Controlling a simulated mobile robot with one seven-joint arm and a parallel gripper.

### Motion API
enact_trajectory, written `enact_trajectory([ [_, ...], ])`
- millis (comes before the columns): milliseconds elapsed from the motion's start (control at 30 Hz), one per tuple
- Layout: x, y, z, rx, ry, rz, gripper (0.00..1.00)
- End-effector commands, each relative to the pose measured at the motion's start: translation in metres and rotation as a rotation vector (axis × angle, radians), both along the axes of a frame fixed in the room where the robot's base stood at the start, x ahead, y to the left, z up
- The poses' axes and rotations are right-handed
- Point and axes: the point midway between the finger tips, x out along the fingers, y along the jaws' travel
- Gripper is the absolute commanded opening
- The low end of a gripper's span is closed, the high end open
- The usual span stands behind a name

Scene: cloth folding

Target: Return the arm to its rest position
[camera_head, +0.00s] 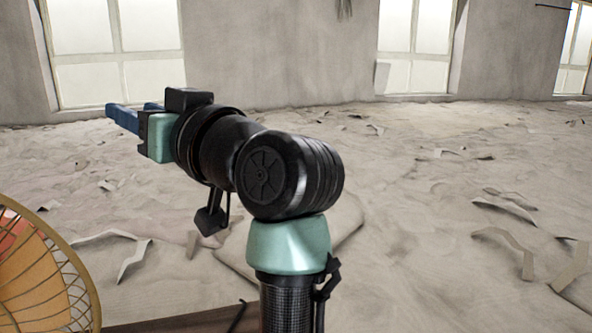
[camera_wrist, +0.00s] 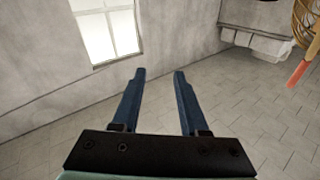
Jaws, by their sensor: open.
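My gripper (camera_wrist: 158,76) shows in the wrist view as two blue fingers standing apart, with nothing between them. In the head view my gripper (camera_head: 136,116) is at the end of my raised arm, pointing left and held clear of the floor. The wrist of my arm is bent over at the middle of the head view. No cloth shows in either view.
In the head view a round orange wire-framed object (camera_head: 45,275) stands at the lower left, beside a brown surface (camera_head: 175,322). The sandy floor (camera_head: 440,220) carries scattered scraps. Walls with windows (camera_head: 115,50) stand behind. A pale ledge (camera_wrist: 258,42) shows in the wrist view.

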Motion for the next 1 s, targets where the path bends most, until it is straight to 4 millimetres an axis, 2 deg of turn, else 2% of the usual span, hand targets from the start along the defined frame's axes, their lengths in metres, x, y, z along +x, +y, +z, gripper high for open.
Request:
enact_trajectory([
  [67,0.001,-0.03,0.004,0.034,-0.08,-0.179,0.43],
  [167,-0.01,-0.073,0.019,0.083,-0.208,-0.397,0.43],
  [300,-0.054,-0.129,0.045,0.149,-0.414,-0.66,0.43],
  [433,-0.103,-0.164,0.066,0.194,-0.584,-0.827,0.43],
  [500,-0.124,-0.175,0.072,0.208,-0.647,-0.883,0.43],
  [633,-0.144,-0.185,0.079,0.22,-0.708,-0.935,0.43],
  [1000,-0.147,-0.187,0.08,0.221,-0.717,-0.942,0.43],
])
